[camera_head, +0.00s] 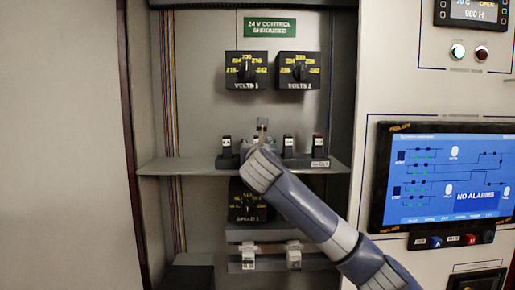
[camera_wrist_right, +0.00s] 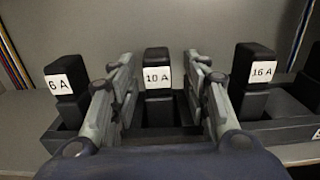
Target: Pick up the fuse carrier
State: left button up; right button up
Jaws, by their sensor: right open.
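A black fuse carrier labelled 10 A (camera_wrist_right: 157,76) stands upright in the black holder (camera_wrist_right: 290,132), between the two fingers of my right gripper (camera_wrist_right: 160,62) in the wrist view. The fingers are open, one on each side, with a gap to the carrier. In the head view my right gripper (camera_head: 260,140) is at the holder on the shelf and largely hides this carrier. The 6 A carrier (camera_wrist_right: 64,84) stands to the left and the 16 A carrier (camera_wrist_right: 257,72) to the right. My left gripper is not in view.
The shelf (camera_head: 190,166) carries the holder inside a grey cabinet. Another carrier (camera_head: 317,144) stands at the holder's right end. Two voltage dials (camera_head: 246,71) are above, and a third dial (camera_head: 247,203) is below. A blue screen (camera_head: 445,178) is on the right panel.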

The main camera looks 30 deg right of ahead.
grip_shut()
jog(key=shift+r, duration=0.15)
